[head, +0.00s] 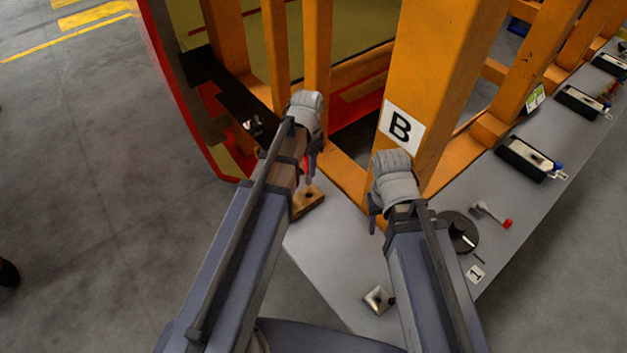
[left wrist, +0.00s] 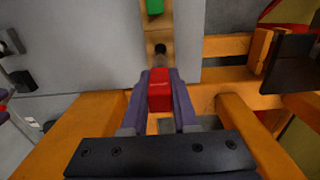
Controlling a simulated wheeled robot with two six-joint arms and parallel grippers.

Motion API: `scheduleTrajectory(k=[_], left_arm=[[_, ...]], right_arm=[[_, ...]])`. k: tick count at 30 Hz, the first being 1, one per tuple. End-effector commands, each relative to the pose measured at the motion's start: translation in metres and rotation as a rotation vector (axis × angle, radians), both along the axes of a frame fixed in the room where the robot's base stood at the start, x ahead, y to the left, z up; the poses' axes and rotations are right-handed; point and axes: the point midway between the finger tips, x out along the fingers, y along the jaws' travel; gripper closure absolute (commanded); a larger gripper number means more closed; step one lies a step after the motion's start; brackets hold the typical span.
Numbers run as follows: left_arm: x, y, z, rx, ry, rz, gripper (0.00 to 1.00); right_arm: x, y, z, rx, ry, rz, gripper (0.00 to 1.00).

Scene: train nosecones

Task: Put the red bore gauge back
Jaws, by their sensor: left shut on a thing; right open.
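My left gripper (head: 309,164) is shut on the red bore gauge, whose red body shows between the fingers in the left wrist view (left wrist: 159,92). In the head view, only a little red of the gauge (head: 306,168) shows beside the gripper. A wooden block (head: 309,203) with a dark hole lies on the grey table below the gripper. In the left wrist view, the wooden block (left wrist: 158,27) lies beyond the gauge with a green piece (left wrist: 154,6) on it. I cannot tell whether gauge and block touch. My right gripper (head: 376,212) is open above the table.
Orange posts, one with a "B" sign (head: 400,128), stand behind the grippers. On the table (head: 330,265) are a dark disc (head: 457,232), a red-tipped tool (head: 491,213), a small metal block (head: 378,299) and a row of black trays (head: 530,158). The table's front left is mostly clear.

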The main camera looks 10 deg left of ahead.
Motion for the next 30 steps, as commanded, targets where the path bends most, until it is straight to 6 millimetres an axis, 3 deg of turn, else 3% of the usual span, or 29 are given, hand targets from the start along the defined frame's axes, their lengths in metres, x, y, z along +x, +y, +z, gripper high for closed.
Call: scheduleTrajectory(k=[8,20,30], left_arm=[[0.0,0.0,-0.006,0.0,0.0,0.0,1.0],[0.0,0.0,-0.06,0.0,0.0,0.0,1.0],[0.0,0.0,-0.069,0.0,0.0,0.0,1.0]], right_arm=[[-0.001,0.0,-0.006,0.0,0.0,0.001,0.5],[-0.001,0.0,-0.06,-0.002,0.0,0.01,0.5],[-0.001,0.0,-0.069,-0.002,0.0,0.009,0.5]])
